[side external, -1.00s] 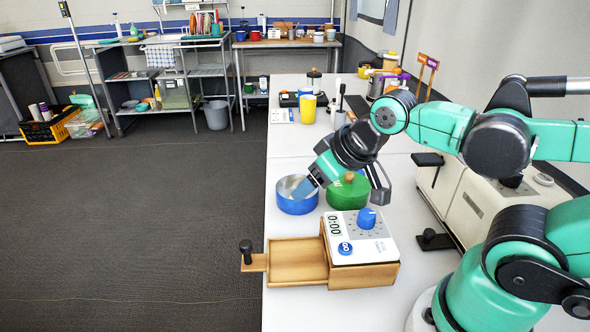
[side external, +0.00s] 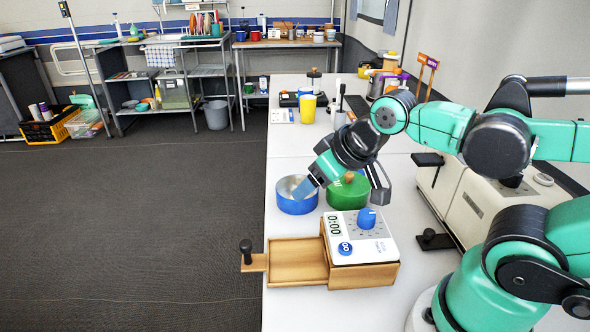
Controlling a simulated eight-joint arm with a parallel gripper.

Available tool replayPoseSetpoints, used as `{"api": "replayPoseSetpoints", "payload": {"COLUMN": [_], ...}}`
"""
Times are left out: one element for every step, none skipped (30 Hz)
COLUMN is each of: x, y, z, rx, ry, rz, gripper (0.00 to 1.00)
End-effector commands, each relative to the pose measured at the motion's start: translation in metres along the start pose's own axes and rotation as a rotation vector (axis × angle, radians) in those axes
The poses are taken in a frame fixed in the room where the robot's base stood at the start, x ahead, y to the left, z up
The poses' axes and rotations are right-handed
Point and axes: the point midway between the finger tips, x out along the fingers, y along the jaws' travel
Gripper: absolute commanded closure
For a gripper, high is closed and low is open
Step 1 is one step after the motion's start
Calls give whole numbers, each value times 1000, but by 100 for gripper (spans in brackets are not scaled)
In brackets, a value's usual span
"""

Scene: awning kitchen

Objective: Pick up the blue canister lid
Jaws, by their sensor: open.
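The blue canister (side external: 297,206) stands on the white table, and its open top shows a pale inside. I see no separate blue lid that I can make out. A green canister (side external: 346,198) with a wooden knob stands just right of it, its top partly hidden by my gripper. My gripper (side external: 342,190) is open and empty, tilted downward over the two canisters. Its left finger overlaps the blue canister's right rim in the picture, and its right finger is by the green canister's right side. I cannot tell whether either finger touches.
A white timer (side external: 385,248) with a blue knob sits on a wooden box with a wooden tray (side external: 298,262) pulled out left, in front of the canisters. A yellow cup (side external: 308,110) stands farther back. A cream appliance (side external: 480,205) is at right. The table's left edge is close.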

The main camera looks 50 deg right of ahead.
Motion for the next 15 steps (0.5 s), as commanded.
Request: {"api": "replayPoseSetpoints", "payload": {"x": [0,0,0,0,0,0,0,0,1,2,3,5,8,10,15], "y": [0,0,0,1,2,5,8,11,17,23,30,39,47,56,68], "z": [0,0,0,-1,-2,-6,-9,-13,-19,-24,-30,-38,-44,-49,-55], "rx": [0,0,4,14,30,68,108,161,247,324,410,534,631,730,861], "ry": [0,0,-1,-3,-6,-14,-21,-32,-48,-62,-77,-97,-112,-125,-143], "rz": [0,0,0,2,4,9,15,22,35,46,60,81,98,117,143], "gripper": [38,38,38,38,38,38,38,38,38,38,38,38,38,38,38]}}
